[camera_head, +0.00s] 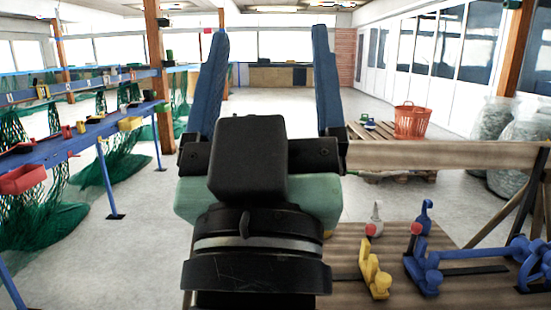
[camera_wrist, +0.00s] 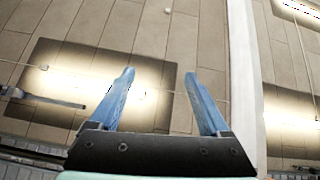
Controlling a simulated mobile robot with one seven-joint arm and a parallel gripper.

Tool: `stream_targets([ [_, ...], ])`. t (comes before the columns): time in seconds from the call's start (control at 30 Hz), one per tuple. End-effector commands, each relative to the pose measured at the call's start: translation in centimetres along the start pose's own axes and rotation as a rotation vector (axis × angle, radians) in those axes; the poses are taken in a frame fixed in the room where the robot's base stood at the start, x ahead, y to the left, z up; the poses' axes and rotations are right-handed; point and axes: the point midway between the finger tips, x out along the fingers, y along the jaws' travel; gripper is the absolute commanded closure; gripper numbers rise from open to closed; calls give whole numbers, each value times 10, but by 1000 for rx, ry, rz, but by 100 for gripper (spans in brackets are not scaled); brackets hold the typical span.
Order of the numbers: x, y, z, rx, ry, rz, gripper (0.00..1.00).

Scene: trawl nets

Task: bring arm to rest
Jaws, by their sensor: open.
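My gripper (camera_head: 268,85) is raised in front of the head camera, its two blue fingers spread wide apart and pointing up. Nothing is between the fingers. In the wrist view my gripper (camera_wrist: 160,95) is also open and empty, against what looks like a tiled ceiling with bright light panels. My dark wrist and arm hide the middle of the head view below the fingers.
A wooden table (camera_head: 345,290) at lower right bears a yellow part (camera_head: 375,270), blue parts (camera_head: 423,265) and a grey piece (camera_head: 376,215). An orange basket (camera_head: 411,121) stands on a pallet behind. A blue bench (camera_head: 85,138) with green nets runs along the left. Open floor lies between.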

Motion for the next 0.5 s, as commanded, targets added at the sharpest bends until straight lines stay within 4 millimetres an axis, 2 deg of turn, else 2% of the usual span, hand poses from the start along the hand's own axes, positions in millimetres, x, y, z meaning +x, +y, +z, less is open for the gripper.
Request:
stream_targets([
  [0.03, -2, 13, -43, 88, 98, -4, 20],
  [0.07, -1, 17, -63, 129, 132, -14, 20],
  [0.1, 20, 14, -73, 121, 103, -17, 20],
  [0.3, 63, 18, -119, 115, 97, -17, 20],
  [0.5, 97, 21, -156, 113, 95, -18, 20],
])
